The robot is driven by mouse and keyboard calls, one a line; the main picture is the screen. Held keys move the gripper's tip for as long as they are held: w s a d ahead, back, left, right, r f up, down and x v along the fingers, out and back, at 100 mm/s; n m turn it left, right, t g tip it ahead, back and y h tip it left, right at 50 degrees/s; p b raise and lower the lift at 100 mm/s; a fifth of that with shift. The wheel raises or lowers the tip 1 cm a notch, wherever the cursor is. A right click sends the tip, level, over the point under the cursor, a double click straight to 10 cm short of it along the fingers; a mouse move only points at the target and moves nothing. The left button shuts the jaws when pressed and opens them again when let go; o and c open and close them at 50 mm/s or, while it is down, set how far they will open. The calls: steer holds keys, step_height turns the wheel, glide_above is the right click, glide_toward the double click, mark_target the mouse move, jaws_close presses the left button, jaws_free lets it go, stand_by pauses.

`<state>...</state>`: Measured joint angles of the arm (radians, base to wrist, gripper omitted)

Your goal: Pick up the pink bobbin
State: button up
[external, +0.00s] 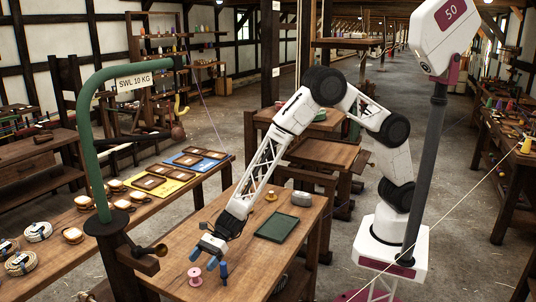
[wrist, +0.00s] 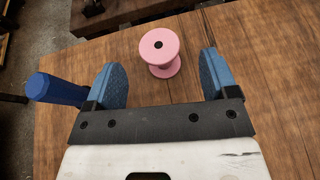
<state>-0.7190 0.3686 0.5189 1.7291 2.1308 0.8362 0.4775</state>
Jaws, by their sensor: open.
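The pink bobbin (external: 196,276) stands upright on the wooden table (external: 180,242) near its front edge. In the wrist view the bobbin (wrist: 160,50) stands beyond the fingertips, roughly midway between them. My gripper (external: 208,262) is open and empty, its blue fingers pointing down close to the bobbin. In the wrist view my gripper (wrist: 163,72) shows its two blue fingers wide apart. No finger visibly touches the bobbin.
A blue object (wrist: 55,88) stands beside the left finger in the wrist view. A green tray (external: 277,227), a grey item (external: 301,198) and a small orange-and-white item (external: 271,196) are farther back. A green post with a hook (external: 95,150) rises at the left.

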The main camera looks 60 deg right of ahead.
mark_target(194, 272)
stand_by(0.3)
steer(key=shift+x, duration=2.6)
steer(key=shift+c, duration=0.3)
steer(key=c, duration=1)
steer(key=shift+o, duration=0.2)
steer(key=shift+r, duration=0.15)
steer(key=shift+r, duration=4.9)
